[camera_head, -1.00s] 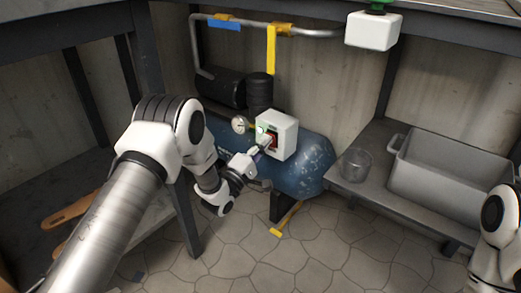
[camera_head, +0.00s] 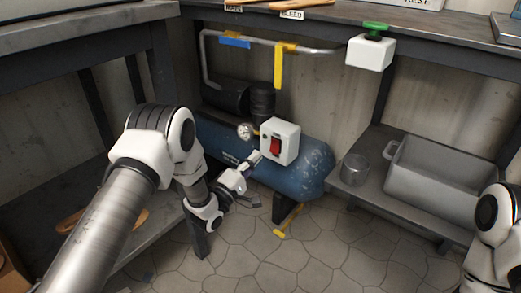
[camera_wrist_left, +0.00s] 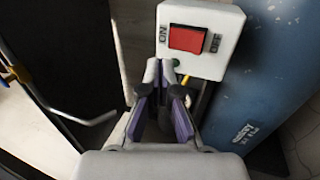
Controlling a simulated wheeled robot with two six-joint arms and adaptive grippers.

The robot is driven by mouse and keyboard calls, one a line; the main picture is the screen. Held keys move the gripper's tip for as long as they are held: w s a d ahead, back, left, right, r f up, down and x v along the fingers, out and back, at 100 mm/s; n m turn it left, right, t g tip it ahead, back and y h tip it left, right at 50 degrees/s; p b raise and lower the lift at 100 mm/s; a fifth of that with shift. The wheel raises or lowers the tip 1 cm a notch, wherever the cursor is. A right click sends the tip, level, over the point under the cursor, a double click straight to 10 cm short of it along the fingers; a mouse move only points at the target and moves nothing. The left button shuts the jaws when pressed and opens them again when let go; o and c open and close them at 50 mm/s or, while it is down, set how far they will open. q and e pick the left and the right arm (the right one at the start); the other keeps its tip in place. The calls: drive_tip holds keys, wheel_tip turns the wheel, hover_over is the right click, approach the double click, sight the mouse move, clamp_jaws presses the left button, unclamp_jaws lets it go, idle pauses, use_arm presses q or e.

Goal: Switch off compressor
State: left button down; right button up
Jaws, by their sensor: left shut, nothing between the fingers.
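The blue compressor (camera_head: 300,172) lies under the bench with a white switch box (camera_head: 293,146) on it. The box's red rocker switch (camera_head: 275,146) also shows in the left wrist view (camera_wrist_left: 187,39), with ON printed at its left and OFF at its right. I cannot tell surely which side is pressed in. My left gripper (camera_head: 256,157) is shut and empty, just left of and below the switch, apart from it. In the left wrist view its fingers (camera_wrist_left: 162,72) point at the box's lower left corner. My right gripper is out of view.
A pipe (camera_head: 300,48) with a yellow lever (camera_head: 278,70) and a blue one (camera_head: 235,42) runs above the compressor. A pressure gauge (camera_head: 245,131) is left of the box. A glass (camera_head: 355,169) and a grey bin (camera_head: 430,182) stand on the right shelf.

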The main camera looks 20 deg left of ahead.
use_arm(q)
drive_tip(key=r+p+v, duration=0.1)
drive_tip(key=p+v, duration=0.1)
drive_tip(key=v, duration=0.4)
drive_tip(key=shift+s, duration=0.45)
drive_tip(key=shift+a+f, duration=0.1)
